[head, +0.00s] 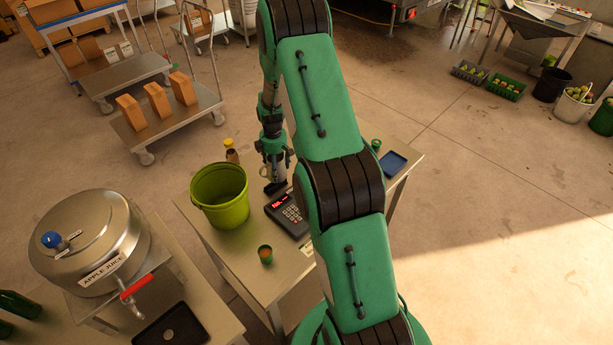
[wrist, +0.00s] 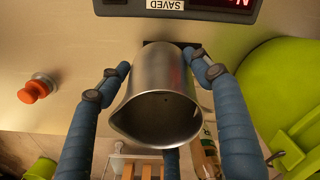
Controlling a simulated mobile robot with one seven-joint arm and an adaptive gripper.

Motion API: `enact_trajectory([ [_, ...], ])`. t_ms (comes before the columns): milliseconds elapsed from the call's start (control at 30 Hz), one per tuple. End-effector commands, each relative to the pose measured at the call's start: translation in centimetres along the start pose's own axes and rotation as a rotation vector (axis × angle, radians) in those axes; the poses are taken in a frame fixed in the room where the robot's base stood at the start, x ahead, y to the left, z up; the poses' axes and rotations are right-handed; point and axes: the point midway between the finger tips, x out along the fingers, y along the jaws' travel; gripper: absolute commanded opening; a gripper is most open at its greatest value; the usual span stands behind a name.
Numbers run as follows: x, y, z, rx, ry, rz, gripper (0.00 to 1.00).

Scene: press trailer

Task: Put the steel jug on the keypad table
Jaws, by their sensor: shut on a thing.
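The steel jug (wrist: 155,100) is between the blue fingers of my gripper (wrist: 150,80), which is shut on it. Its open mouth faces the wrist camera. In the head view the jug (head: 278,172) shows small under my gripper (head: 272,148), just behind the keypad (head: 287,213), over the far part of the keypad table (head: 235,258). A dark patch or object lies right at the jug's base. I cannot tell whether the base touches the tabletop. The keypad (wrist: 235,8) also shows at the top of the wrist view.
A lime-green bucket (head: 221,206) and a yellow-capped bottle (head: 231,154) stand left of the jug. My arm hides the table's middle.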

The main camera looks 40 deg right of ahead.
Motion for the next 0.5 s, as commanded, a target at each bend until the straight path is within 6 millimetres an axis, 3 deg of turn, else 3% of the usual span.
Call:
enact_trajectory([
  [267, -0.1, 0.3, -0.1, 0.001, 0.0, 0.001, 0.32],
  [500, 0.1, 2.1, -0.8, 0.001, 0.0, 0.0, 0.32],
])
